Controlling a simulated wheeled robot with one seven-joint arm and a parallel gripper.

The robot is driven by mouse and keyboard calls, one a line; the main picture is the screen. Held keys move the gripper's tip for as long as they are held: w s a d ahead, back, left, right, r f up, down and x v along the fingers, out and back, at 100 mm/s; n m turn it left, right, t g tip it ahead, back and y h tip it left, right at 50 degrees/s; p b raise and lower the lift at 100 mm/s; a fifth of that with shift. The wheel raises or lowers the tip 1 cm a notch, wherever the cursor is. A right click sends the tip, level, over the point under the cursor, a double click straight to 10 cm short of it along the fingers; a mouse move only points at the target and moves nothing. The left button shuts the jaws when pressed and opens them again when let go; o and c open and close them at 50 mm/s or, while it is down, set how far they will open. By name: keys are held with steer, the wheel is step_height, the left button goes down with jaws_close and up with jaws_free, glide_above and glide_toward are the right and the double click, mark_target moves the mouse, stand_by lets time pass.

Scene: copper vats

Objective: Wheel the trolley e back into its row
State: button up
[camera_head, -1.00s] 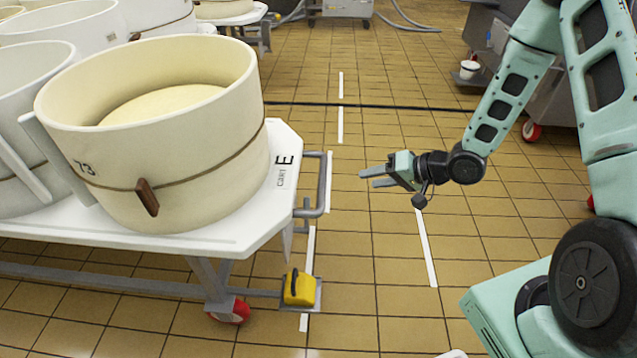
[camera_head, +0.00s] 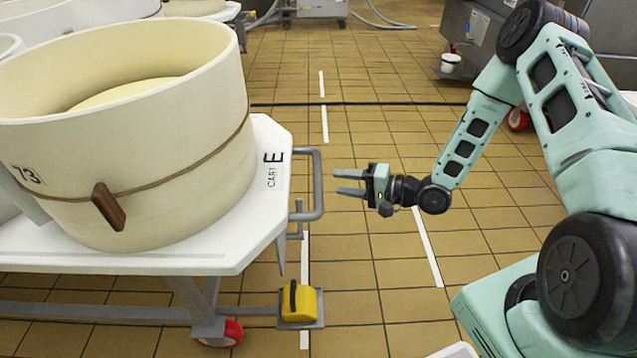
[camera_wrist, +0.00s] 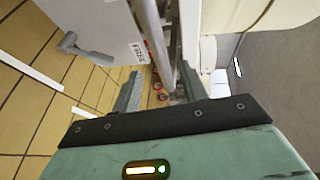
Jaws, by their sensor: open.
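Trolley e (camera_head: 262,215) has a white top marked "CART E" and stands at the left in the head view. Its grey tubular handle (camera_head: 319,180) sticks out from the right end. A large cream hoop mould (camera_head: 170,165) marked 73 stands on the top. My gripper (camera_head: 336,182) is open and empty, just right of the handle, fingers pointing left toward it. In the wrist view both fingers (camera_wrist: 160,85) are spread, and a grey bar (camera_wrist: 152,40) shows ahead between them. I cannot tell whether anything touches.
A yellow pedal (camera_head: 299,301) sits low at the trolley's end, near a red caster (camera_head: 228,334). More moulds stand behind at the left. White dashes (camera_head: 428,245) mark the tiled floor. A grey machine (camera_head: 472,35) stands at the back right. The middle floor is clear.

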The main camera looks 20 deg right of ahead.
mark_target(318, 180)
steer(key=b+x, duration=0.1)
steer(key=x, duration=0.6)
steer(key=shift+w+a, duration=0.1)
steer(key=shift+a, duration=0.05)
jaws_close()
